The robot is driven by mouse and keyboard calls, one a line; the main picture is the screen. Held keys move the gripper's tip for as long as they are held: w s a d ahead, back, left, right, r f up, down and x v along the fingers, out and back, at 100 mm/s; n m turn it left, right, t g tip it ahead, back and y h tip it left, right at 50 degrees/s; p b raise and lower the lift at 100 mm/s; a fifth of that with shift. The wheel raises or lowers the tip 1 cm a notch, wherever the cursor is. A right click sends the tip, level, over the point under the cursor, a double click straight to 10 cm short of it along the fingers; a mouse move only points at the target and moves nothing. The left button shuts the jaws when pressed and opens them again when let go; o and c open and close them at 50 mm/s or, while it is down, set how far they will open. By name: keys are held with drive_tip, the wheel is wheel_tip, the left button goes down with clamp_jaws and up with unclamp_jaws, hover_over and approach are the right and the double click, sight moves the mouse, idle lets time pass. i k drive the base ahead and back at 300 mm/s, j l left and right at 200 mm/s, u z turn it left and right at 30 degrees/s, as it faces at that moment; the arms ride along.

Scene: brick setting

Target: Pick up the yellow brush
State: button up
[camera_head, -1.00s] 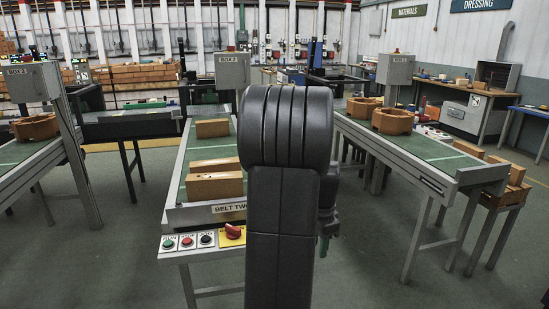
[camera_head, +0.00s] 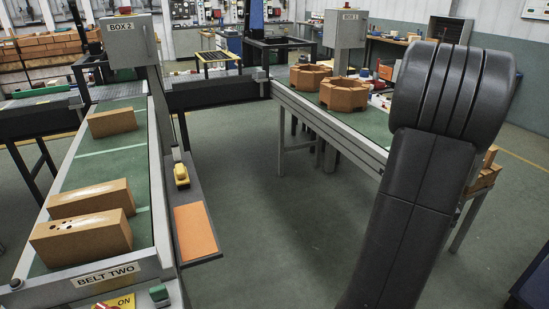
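My arm rises large at the right of the view, well apart from the yellow object. My gripper is not visible, so its fingers cannot be judged.
Belt two (camera_head: 106,165) carries several orange bricks, with a control box (camera_head: 130,40) at its far end. The orange panel (camera_head: 195,231) is at the shelf's near end. Another belt (camera_head: 331,124) holds two angular brick pieces (camera_head: 343,93). Green floor (camera_head: 270,225) lies open between the belts.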

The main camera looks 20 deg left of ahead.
sight(181, 174)
drive_tip(key=i+l+u, duration=0.1)
drive_tip(key=i+u, duration=0.2)
drive_tip(key=i, duration=0.15)
drive_tip(key=i+l+u, duration=0.3)
drive_tip(key=i, duration=0.15)
drive_tip(key=i+u, duration=0.2)
drive_tip(key=u, duration=0.25)
drive_tip(key=i+u, duration=0.15)
drive_tip(key=u, duration=0.35)
drive_tip(key=i+l+u, duration=0.15)
drive_tip(key=u, duration=0.3)
drive_tip(key=i+l+u, duration=0.15)
drive_tip(key=u, duration=0.3)
drive_tip(key=i+l+u, duration=0.25)
drive_tip(key=u, duration=0.2)
drive_tip(key=i+l+u, duration=0.15)
drive_tip(key=l+u, duration=0.35)
drive_tip(key=i+l+u, duration=0.1)
drive_tip(key=l+u, duration=0.2)
drive_tip(key=u, duration=0.15)
